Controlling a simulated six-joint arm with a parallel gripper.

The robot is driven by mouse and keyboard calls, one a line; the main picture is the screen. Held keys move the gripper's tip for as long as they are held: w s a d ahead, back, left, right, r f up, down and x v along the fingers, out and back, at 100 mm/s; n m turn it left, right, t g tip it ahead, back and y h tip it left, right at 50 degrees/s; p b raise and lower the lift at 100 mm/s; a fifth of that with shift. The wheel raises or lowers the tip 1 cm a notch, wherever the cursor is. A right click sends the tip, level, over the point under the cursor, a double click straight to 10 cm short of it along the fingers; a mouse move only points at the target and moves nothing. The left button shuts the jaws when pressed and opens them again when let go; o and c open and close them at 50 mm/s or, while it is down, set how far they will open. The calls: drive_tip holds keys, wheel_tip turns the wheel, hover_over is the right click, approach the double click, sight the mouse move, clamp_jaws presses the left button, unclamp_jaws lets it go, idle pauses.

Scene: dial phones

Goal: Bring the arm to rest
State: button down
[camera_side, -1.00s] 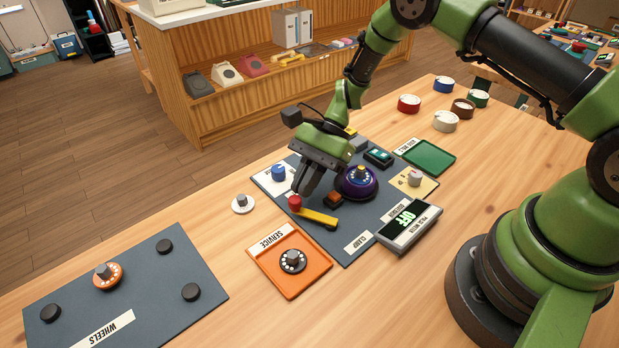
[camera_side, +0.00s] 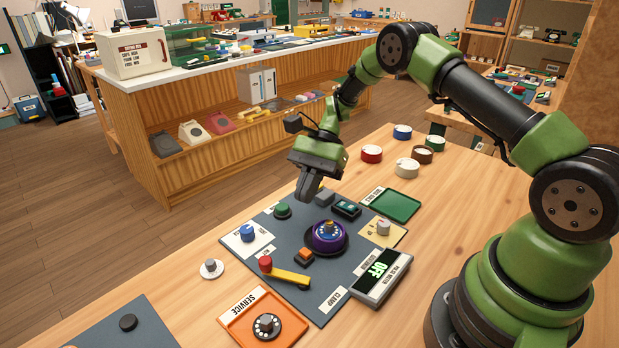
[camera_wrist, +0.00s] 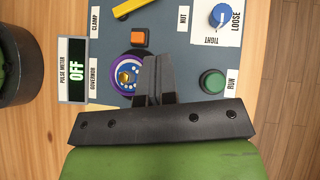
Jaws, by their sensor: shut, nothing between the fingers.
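My gripper (camera_side: 309,187) is shut and empty. It hangs above the far side of the grey work panel (camera_side: 275,262), near the green RUN button (camera_side: 282,210) and the purple dial (camera_side: 329,236). In the wrist view, my gripper (camera_wrist: 156,60) points over the panel between the purple dial (camera_wrist: 127,77) and the green button (camera_wrist: 213,81), with its fingers together. The fingers hide part of the purple dial's edge there. The fingertips appear apart from the panel, touching nothing.
An orange SERVICE tray (camera_side: 240,325) is in front. Several round tins stand behind a green tray (camera_side: 396,205).

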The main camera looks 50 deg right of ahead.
drive_tip(key=s+a+r+n+t+h, duration=0.1)
drive_tip(key=s+r+n+t+h, duration=0.15)
drive_tip(key=r, duration=0.75)
drive_tip(key=s+a+r+n+t+h, duration=0.1)
drive_tip(key=s+r+n+h, duration=0.25)
drive_tip(key=r, duration=0.65)
drive_tip(key=s+r+n+t, duration=0.1)
drive_tip(key=s+n+t, duration=0.2)
drive_tip(key=s, duration=0.4)
drive_tip(key=s+r+n+t+h, duration=0.1)
drive_tip(key=s+r+n+t, duration=0.1)
drive_tip(key=s, duration=0.5)
drive_tip(key=shift+s+a+n+t, duration=0.35)
drive_tip(key=shift+s+n+t, duration=0.05)
drive_tip(key=shift+t, duration=0.05)
